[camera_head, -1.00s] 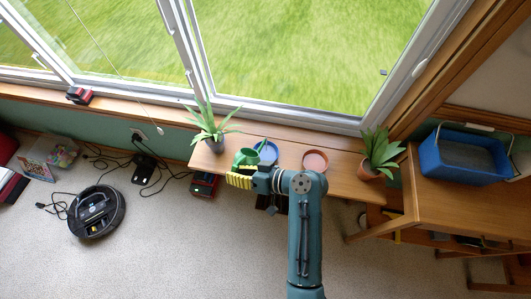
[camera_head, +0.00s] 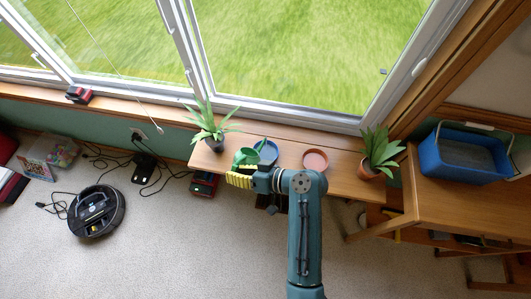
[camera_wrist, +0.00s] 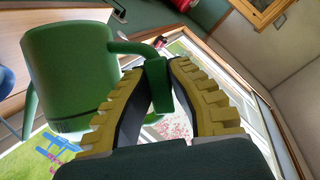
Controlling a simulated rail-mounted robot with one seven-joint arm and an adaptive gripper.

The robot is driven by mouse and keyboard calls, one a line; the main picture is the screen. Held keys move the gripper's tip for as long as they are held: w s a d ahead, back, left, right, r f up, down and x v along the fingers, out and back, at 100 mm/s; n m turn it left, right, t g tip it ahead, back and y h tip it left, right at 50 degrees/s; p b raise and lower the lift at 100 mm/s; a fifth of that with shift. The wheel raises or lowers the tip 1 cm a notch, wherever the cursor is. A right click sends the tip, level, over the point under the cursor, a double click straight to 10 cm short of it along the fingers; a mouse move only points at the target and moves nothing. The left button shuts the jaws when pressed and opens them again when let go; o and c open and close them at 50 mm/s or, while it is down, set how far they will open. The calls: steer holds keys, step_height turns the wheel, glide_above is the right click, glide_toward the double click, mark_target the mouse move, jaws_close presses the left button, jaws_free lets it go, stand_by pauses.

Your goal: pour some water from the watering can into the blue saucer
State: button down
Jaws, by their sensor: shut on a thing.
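The green watering can (camera_head: 244,156) is off the right side of the left plant, over the bench, just left of the blue saucer (camera_head: 268,152). Its thin spout reaches over the saucer, and the can looks tilted that way. My gripper (camera_head: 240,178), with yellow ribbed fingers, is at the near side of the can. In the wrist view the fingers (camera_wrist: 160,66) are closed on the handle of the can (camera_wrist: 68,62), whose body fills the upper left. I cannot see any water, and the can partly hides the saucer.
A terracotta saucer (camera_head: 315,160) lies right of the blue one. Potted plants stand at the bench's left (camera_head: 211,126) and right (camera_head: 378,153). The window (camera_head: 290,105) is close behind. A blue basket (camera_head: 465,157) sits on the right table.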

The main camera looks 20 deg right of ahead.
mark_target(235, 165)
steer(key=shift+r, duration=0.15)
steer(key=shift+w+d+r+p, duration=0.3)
steer(key=shift+r+p, duration=0.1)
steer(key=shift+r, duration=0.2)
stand_by(1.2)
steer(key=shift+w+d+r+m+y+p, duration=0.15)
steer(key=shift+r+m+y+p, duration=0.1)
steer(key=shift+r, duration=0.1)
steer(key=shift+w+d+r+m+y+p, duration=0.1)
steer(key=shift+d+r+m+y+p, duration=0.05)
steer(key=shift+r+m, duration=0.15)
